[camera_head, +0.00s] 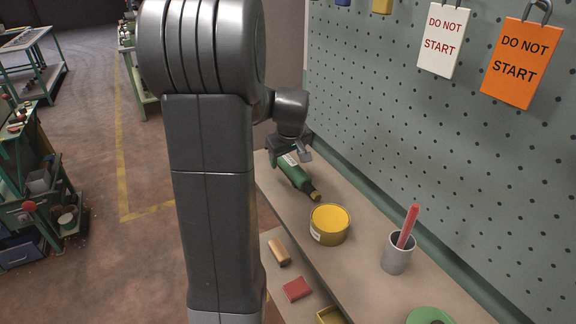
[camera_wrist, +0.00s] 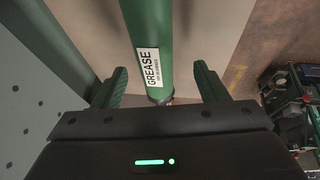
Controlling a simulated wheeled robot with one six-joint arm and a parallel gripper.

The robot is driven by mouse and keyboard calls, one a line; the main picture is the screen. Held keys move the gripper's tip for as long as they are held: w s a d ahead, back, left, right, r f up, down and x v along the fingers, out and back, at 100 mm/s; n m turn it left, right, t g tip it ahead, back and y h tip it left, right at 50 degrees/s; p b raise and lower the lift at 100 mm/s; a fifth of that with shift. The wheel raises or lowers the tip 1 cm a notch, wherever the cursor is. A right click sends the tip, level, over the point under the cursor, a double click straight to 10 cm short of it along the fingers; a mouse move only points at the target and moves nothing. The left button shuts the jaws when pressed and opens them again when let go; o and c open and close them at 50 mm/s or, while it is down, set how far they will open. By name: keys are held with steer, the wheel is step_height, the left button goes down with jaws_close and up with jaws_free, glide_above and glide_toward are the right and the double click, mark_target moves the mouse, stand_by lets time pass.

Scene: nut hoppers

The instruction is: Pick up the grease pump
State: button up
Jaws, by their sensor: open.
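The grease pump is a green cylinder with a white label reading GREASE. In the head view the grease pump (camera_head: 293,172) lies at the far end of the shelf, with a dark and yellowish end toward me. In the wrist view the grease pump (camera_wrist: 148,40) runs down from the top edge, and its lower end lies between my two fingers. My gripper (camera_wrist: 160,85) is open, with one green finger on each side of the pump and a visible gap to both. In the head view my gripper (camera_head: 290,150) is at the pump's far end, partly hidden by my wrist.
On the shelf (camera_head: 345,271) stand a yellow tin (camera_head: 329,222) and a grey cup (camera_head: 397,256) holding a red stick. A green round item (camera_head: 430,315) is nearer. A pegboard (camera_head: 440,130) with hanging tags (camera_head: 443,40) rises along the right. A lower shelf holds a red block (camera_head: 297,289).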

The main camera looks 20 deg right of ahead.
mark_target(288, 160)
steer(key=shift+w+d+f, duration=0.25)
steer(key=shift+w+f, duration=0.15)
steer(key=shift+f, duration=0.15)
steer(key=shift+w+d+f, duration=0.25)
steer(key=shift+w+f, duration=0.1)
steer(key=shift+f, duration=0.2)
steer(key=shift+w+f, duration=0.2)
steer(key=shift+f, duration=0.5)
steer(key=shift+f, duration=0.2)
jaws_close()
